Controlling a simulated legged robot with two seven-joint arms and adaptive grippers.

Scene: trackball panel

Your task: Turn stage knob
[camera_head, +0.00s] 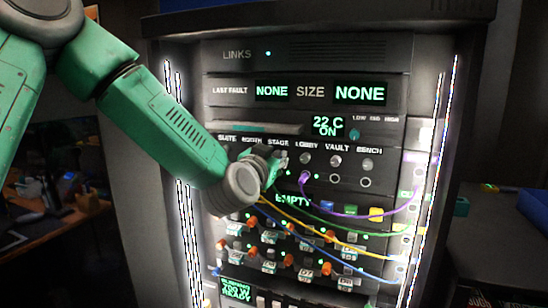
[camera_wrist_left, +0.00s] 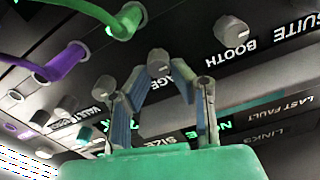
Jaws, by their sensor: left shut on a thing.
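The stage knob (camera_wrist_left: 158,60) is a small grey round knob on the rack's knob row, by the partly covered STAGE label. In the left wrist view it sits between the fingertips of my left gripper (camera_wrist_left: 159,76), which is shut on it from both sides. In the head view my left gripper (camera_head: 275,160) is at the panel just below the STAGE label (camera_head: 278,142) and hides the knob. The knob's pointer direction cannot be made out. My right gripper is in neither view.
The booth knob (camera_wrist_left: 231,30) is beside the gripper. The lobby knob (camera_head: 306,159), vault knob (camera_head: 336,161) and bench knob (camera_head: 369,163) continue the row rightward. A purple cable (camera_head: 345,212) and other coloured cables hang below. Orange-handled switches fill the lower panel.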

